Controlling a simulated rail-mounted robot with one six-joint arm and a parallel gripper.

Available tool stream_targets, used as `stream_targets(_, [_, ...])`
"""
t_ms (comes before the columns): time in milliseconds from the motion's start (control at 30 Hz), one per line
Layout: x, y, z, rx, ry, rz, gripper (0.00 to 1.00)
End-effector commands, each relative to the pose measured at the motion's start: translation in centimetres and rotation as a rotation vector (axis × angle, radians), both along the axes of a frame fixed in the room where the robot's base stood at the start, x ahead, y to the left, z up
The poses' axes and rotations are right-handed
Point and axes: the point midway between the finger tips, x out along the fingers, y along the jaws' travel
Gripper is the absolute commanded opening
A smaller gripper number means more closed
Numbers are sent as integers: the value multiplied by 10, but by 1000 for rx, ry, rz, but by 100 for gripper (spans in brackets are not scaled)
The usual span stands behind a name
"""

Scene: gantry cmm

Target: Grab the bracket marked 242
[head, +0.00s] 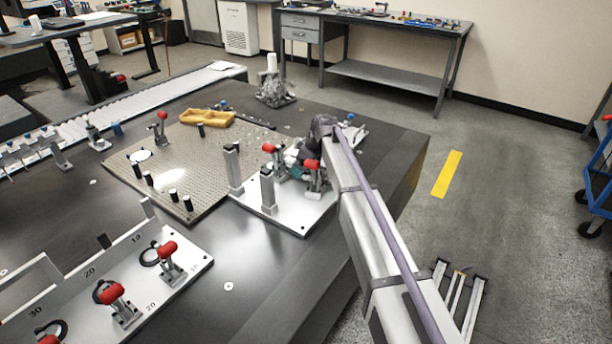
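I cannot read the number 242 anywhere in the head view, so I cannot tell which part is the bracket with that mark. My arm reaches from the lower right to a light fixture plate (293,217) near the table's right side. My gripper (297,166) is mostly hidden at the arm's far end, among the red-handled clamps. Its fingers cannot be made out, nor whether they hold anything. The plate carries two upright grey posts (233,168) and red-handled clamps (313,180).
A perforated plate (205,160) with black pins and a yellow tray (207,117) lies left of the fixture. A numbered plate (130,270) with red-handled clamps is at front left. A grey cluttered part (275,93) stands behind. Dark table (245,265) is bare between the plates.

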Motion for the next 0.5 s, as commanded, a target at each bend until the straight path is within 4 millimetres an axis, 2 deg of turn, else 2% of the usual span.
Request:
stream_targets(67, [0,0,2,0,0,0,100])
stream_targets(500, [0,0,2,0,0,0,59])
